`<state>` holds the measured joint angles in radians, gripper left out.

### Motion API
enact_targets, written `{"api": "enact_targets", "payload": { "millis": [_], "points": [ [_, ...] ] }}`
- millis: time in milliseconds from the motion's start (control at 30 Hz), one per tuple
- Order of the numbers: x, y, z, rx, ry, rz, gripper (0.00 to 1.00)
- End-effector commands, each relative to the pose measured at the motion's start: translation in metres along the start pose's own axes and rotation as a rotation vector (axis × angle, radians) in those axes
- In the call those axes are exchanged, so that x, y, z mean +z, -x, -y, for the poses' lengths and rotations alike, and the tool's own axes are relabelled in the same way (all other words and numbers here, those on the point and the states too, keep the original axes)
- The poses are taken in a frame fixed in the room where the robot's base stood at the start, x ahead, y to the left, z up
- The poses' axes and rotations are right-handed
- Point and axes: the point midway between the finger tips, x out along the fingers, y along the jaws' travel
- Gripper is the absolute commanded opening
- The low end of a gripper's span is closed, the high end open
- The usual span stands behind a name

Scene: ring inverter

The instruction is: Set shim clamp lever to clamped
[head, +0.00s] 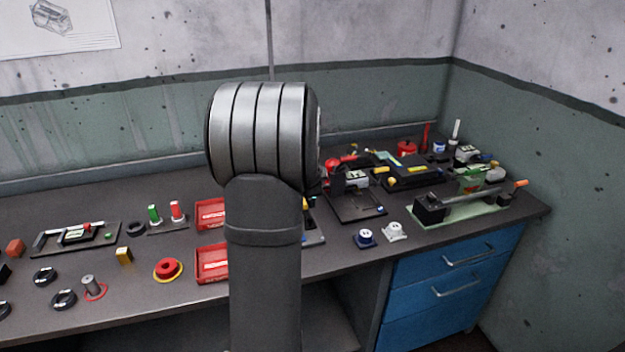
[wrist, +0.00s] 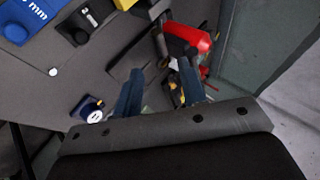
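My gripper (wrist: 160,70) shows in the wrist view as two dark blue fingers with a gap between them; nothing is seen held. A red, handle-like part (wrist: 188,38) is just beyond the fingertips, at the right finger; I cannot tell whether they touch. It may be the shim clamp lever, but no label is readable. In the head view a red part (head: 332,164) stands beside my arm on a dark fixture (head: 355,208). My arm hides the gripper and part of this fixture there. The lever's position, clamped or not, cannot be told.
A blue block with "mm" lettering (wrist: 28,20) is at the wrist view's upper left. A blue knob (head: 365,238) and a white knob (head: 395,231) are near the bench front. Red bins (head: 211,262) stand left of my arm. A long-handled fixture (head: 460,208) is at right.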

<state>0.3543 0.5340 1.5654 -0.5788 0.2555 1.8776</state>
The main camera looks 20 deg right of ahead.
Motion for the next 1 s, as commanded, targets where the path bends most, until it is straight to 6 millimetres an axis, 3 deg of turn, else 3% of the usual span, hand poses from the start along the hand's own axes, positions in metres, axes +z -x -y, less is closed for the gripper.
{"api": "enact_targets", "payload": {
  "millis": [100,300,733,900,1000],
  "points": [
    [0.0,0.021,0.0,-0.002,0.0,0.0,0.38],
    [0.0,0.042,0.0,0.0,0.001,0.0,0.38],
    [0.0,0.049,0.0,0.0,0.0,0.0,0.38],
    [-0.009,0.044,0.003,-0.03,0.068,-0.011,0.04],
    [-0.025,0.034,0.009,-0.099,0.231,-0.031,0.0]
  ]
}}
